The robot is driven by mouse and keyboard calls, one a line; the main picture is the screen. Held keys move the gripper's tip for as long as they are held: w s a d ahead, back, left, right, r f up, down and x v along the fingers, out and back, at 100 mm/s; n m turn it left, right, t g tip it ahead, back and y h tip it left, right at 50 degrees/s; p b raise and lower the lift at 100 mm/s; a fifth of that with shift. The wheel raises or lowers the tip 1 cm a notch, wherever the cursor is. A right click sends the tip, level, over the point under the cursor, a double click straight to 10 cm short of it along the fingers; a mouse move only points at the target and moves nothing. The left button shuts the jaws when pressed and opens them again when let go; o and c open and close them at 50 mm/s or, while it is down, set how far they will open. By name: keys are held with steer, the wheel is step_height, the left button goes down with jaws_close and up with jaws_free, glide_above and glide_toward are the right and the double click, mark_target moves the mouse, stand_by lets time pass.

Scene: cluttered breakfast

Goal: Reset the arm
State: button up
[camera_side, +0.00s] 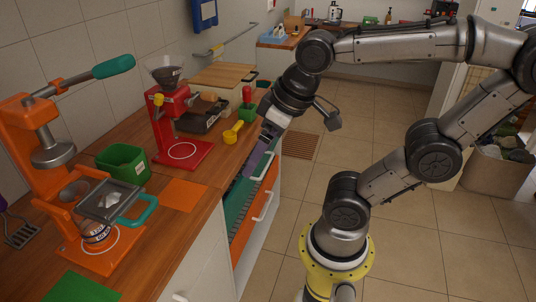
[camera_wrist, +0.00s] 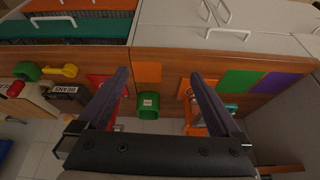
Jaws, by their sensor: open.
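My gripper (camera_side: 259,160) hangs beside the front edge of the wooden counter, in front of the orange drawer fronts in the side view. In the wrist view its two dark fingers (camera_wrist: 159,73) are spread wide, with nothing between them that they touch. My gripper is open and empty. My arm reaches in from the right and bends down to the counter edge.
The counter holds an orange press (camera_side: 46,150), a green box (camera_side: 123,163), a red grinder (camera_side: 177,130), a yellow scoop (camera_side: 233,132) and an orange mat (camera_side: 183,194).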

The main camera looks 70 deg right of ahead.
steer(key=shift+s+f+n+t, duration=0.3)
steer(key=shift+s+t, duration=0.1)
steer(key=shift+s, duration=0.35)
stand_by(1.7)
